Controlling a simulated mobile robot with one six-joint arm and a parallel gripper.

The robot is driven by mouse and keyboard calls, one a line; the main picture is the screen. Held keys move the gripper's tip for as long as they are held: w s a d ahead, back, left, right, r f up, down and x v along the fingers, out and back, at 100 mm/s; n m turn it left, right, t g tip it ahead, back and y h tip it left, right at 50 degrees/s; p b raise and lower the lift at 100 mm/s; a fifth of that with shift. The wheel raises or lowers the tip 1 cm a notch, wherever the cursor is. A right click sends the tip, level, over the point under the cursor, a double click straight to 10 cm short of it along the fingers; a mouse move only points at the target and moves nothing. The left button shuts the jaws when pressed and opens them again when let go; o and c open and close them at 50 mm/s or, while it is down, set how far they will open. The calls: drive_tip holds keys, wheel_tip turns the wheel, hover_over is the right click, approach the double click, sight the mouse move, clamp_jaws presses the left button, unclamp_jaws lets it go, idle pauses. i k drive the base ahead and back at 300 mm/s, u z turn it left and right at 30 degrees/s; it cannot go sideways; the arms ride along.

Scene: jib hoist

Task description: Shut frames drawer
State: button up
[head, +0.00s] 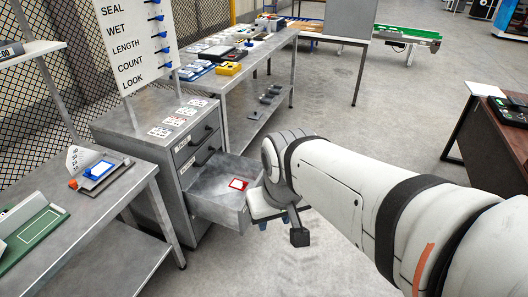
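A grey metal cabinet (150,120) stands left of centre in the head view. Its lowest visible drawer (208,207) is pulled well out to the right, with a small red-framed white card (238,184) lying inside. Two drawers above it, with dark handles, are closed. Their labels are too small to read, and no label shows on the open drawer. My gripper (284,222) is at the outer end of the open drawer, close to its front panel. My arm hides part of that end. I cannot tell whether the gripper touches the drawer or how far its fingers are apart.
A grey workbench (110,215) stands close to the left of the open drawer. A long bench (220,85) with trays and small items runs behind the cabinet. A brown desk (500,140) is at the right. The floor behind my arm is clear.

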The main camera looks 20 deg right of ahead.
sight(209, 196)
drive_tip(key=z, duration=0.25)
drive_tip(key=i, duration=0.95)
drive_tip(key=z, duration=0.15)
drive_tip(key=k, duration=0.5)
drive_tip(key=u, duration=0.45)
drive_tip(key=i, duration=0.9)
drive_tip(key=u, duration=0.2)
